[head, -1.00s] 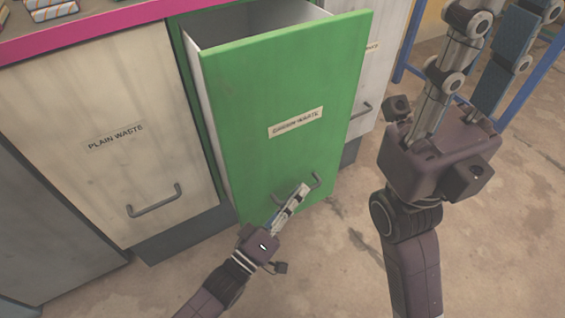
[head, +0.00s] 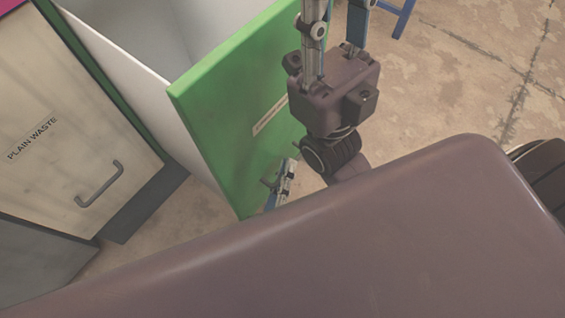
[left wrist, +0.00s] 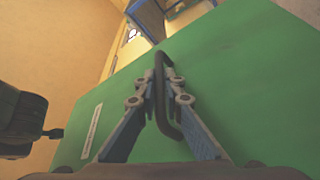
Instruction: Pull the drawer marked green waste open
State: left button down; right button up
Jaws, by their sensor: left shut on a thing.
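The drawer with the green front (head: 235,110) stands pulled well out of the cabinet, and its pale inside shows at the top. Its label (head: 269,117) is too slanted to read now. My left gripper (head: 280,184) is low at the green front. In the left wrist view its fingers (left wrist: 160,95) are closed around the dark bar handle (left wrist: 159,75) on the green panel (left wrist: 240,60). My right gripper (head: 335,28) is in front of the panel's right side. Its fingers stand apart with nothing seen between them, and their tips are cut off.
The plain waste drawer (head: 50,115) with its bar handle (head: 99,185) is shut at the left. A grey unit (head: 35,262) stands beside it. Blue frame legs (head: 402,18) stand at the top right. The concrete floor (head: 450,85) at the right is clear.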

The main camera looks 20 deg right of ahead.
pick_arm(q)
jog(key=shift+f, duration=0.1)
jog(key=c, duration=2.3)
grip_release()
jog(key=v, duration=1.2)
jog(key=shift+a, duration=0.1)
